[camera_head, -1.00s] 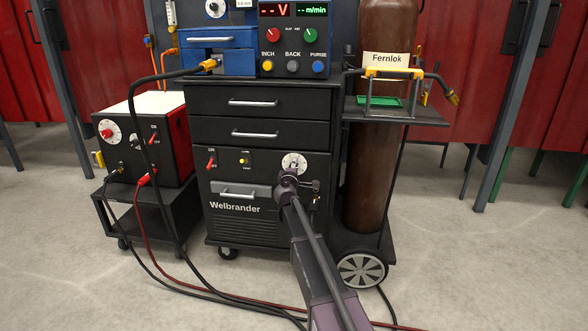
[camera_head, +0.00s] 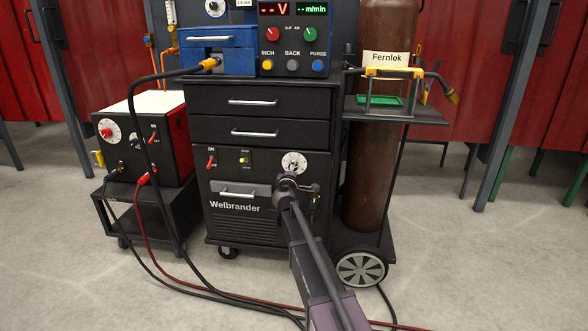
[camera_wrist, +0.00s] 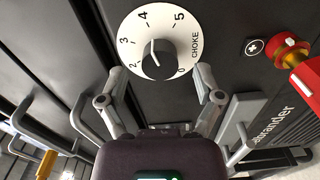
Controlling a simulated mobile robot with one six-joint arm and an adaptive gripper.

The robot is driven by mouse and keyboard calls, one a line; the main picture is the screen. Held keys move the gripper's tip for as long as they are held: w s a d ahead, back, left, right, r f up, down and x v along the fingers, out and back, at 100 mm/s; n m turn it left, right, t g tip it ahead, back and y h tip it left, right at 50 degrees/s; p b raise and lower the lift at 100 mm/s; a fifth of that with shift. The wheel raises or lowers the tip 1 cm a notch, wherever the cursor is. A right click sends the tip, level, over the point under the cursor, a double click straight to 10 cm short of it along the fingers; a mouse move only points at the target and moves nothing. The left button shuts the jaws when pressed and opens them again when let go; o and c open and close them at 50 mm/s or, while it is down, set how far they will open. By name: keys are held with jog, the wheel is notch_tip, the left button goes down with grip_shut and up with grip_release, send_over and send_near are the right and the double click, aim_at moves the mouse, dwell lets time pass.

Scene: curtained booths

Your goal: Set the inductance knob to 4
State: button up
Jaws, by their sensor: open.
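A white round dial marked CHOKE (camera_wrist: 187,30), with a black knob (camera_wrist: 158,66), fills the upper middle of the wrist view. The knob's white pointer line points up and slightly left, towards the 4. In the head view the dial (camera_head: 294,158) is at the upper right of the cabinet's lower front panel. My gripper (camera_wrist: 162,74) is open and empty. Its two fingers stand apart at the lower left and lower right of the dial, with the knob free between and above them. In the head view my gripper (camera_head: 293,178) is just below the dial.
On the same panel are a red switch (camera_head: 211,163), a yellow button (camera_head: 243,160) and a grey handle (camera_head: 237,195). A brown gas cylinder (camera_head: 375,170) stands right. Cables lie on the floor.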

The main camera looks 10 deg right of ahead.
jog(key=v, duration=0.9)
jog(key=shift+d, duration=0.1)
jog(key=s+d+f+m+g+h+p, duration=0.1)
jog(key=s+d+f+m+g+p, duration=0.15)
jog(key=s+d+m+g, duration=0.35)
jog(key=s+d+f+m+g+h+p, duration=0.1)
jog(key=s+d+f+m+g+p, duration=0.2)
jog(key=s, duration=0.5)
jog(key=s+a+f+m+g+y+p, duration=0.1)
jog(key=s+a+m+g+y+p, duration=0.2)
jog(key=s, duration=0.7)
jog(key=s+a+m+g+y+p, duration=0.1)
jog(key=s+a+g+y+p, duration=0.3)
jog(key=s, duration=0.6)
notch_tip(320, 180, up, 38)
jog(key=d+g+p, duration=0.1)
jog(key=p, duration=3.6)
jog(key=shift+f+y, duration=0.15)
jog(key=shift+y, duration=0.15)
jog(key=shift+d, duration=0.15)
